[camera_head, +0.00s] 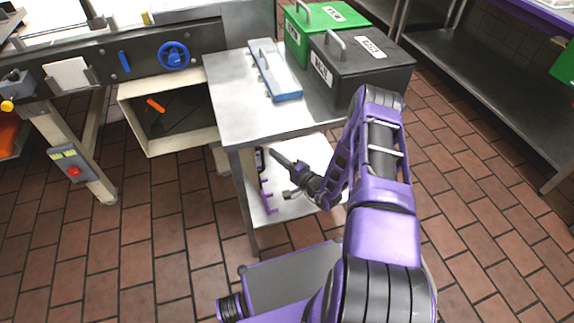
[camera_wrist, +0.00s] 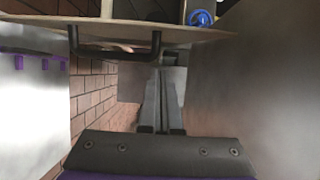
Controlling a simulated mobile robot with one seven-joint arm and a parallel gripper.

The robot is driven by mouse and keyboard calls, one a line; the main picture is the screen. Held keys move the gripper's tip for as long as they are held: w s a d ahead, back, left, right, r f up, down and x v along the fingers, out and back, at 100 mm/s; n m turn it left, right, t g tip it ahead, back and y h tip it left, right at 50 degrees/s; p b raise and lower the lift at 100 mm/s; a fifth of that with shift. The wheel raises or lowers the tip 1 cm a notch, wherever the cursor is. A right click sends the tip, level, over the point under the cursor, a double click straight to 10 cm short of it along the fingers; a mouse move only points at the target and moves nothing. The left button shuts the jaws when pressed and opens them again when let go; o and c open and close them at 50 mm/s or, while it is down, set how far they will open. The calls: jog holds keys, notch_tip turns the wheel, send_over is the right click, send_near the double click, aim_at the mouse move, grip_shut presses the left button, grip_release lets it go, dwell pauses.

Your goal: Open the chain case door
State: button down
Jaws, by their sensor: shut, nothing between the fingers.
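A cream-framed case (camera_head: 124,108) stands below the blue handwheel, left of the steel table. Its front shows a dark inside with an orange-handled piece (camera_head: 155,106). In the wrist view a pale panel edge (camera_wrist: 205,33) crosses the top, with a dark U-shaped handle (camera_wrist: 113,55) on it. I cannot tell whether this panel is the chain case door. My gripper (camera_head: 274,153) is shut and empty beside the table's lower shelf, pointing toward the upper left. In the wrist view its fingers (camera_wrist: 161,100) lie close together, below and right of the handle, apparently apart from it.
The steel table (camera_head: 226,105) holds a blue-edged board (camera_head: 275,75), a green box (camera_head: 325,18) and a black box (camera_head: 365,65). Purple pegs (camera_head: 267,197) show on its lower shelf. The blue handwheel (camera_head: 173,55) is on the machine.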

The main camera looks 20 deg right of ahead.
jog(key=shift+a, duration=2.1)
